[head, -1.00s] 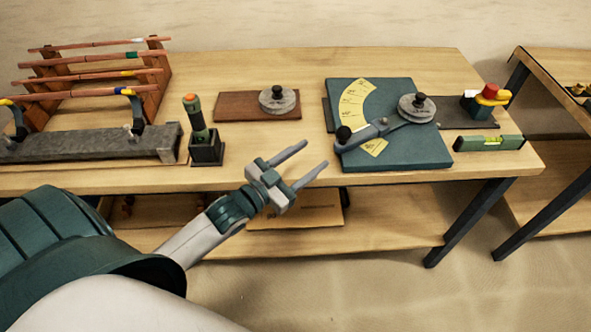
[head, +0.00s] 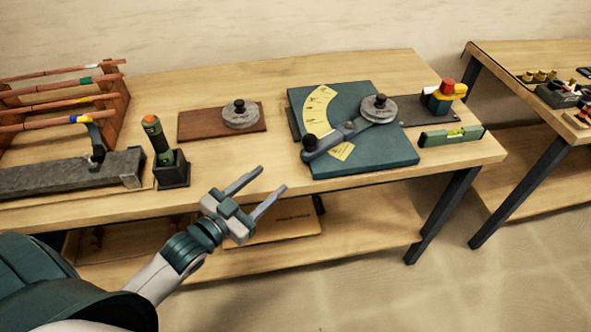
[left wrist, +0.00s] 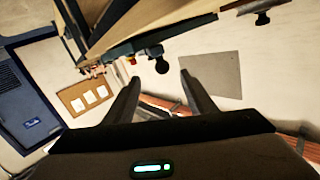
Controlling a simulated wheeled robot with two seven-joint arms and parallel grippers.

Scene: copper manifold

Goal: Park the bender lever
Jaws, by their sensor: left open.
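The bender is a teal plate (head: 385,155) on the right part of the bench, with a yellow angle scale (head: 318,108) and a round grey die (head: 379,108) with a black knob. Its grey-blue lever (head: 333,139) runs from the die to the lower left and ends in a black ball knob (head: 310,143) below the scale. My left gripper (head: 265,190) is open and empty, in front of the bench edge, left of the plate and apart from the lever. In the left wrist view, a dark knob (left wrist: 162,66) shows beyond the open fingers (left wrist: 158,85). My right gripper is not in view.
A brown board with a second round die (head: 240,114) lies left of the plate. A torch in a dark holder (head: 172,170), a grey vise-like bar (head: 70,172) and a rack of copper tubes (head: 60,95) stand further left. A green level (head: 451,136) lies to the right.

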